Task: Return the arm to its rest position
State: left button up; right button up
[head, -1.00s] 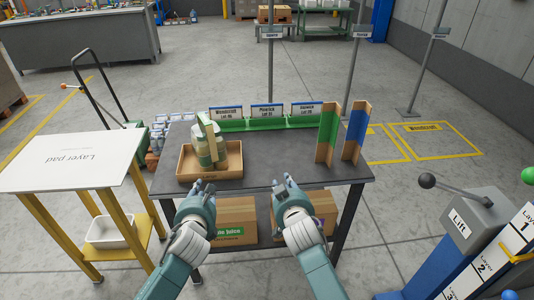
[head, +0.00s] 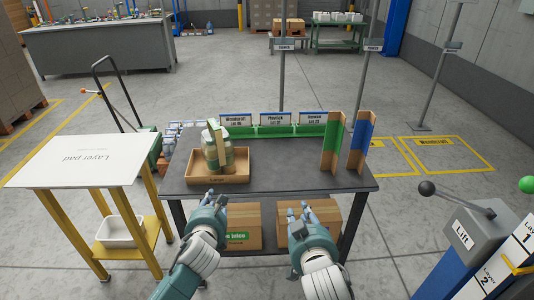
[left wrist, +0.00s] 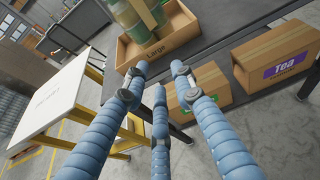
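My left gripper (head: 212,205) is low in the head view, in front of the dark table's (head: 280,180) near edge. In the left wrist view its blue fingers (left wrist: 155,88) are spread apart with nothing between them. My right gripper (head: 307,213) is to its right, also in front of the table edge and below the tabletop in the picture. No object shows in it, but its finger spacing is too small to judge. Both arms reach in from the bottom of the head view.
A cardboard tray (head: 235,180) with jars (head: 218,157) stands on the table. Green and blue corner boards (head: 333,143) stand at its right. Cartons (head: 243,217) sit on the lower shelf. A layer pad table (head: 80,165) is left; a lift console (head: 470,235) is right.

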jog(key=shift+s+r, duration=0.1)
jog(key=shift+s, duration=0.1)
pick_arm(q)
jog(key=shift+f, duration=0.15)
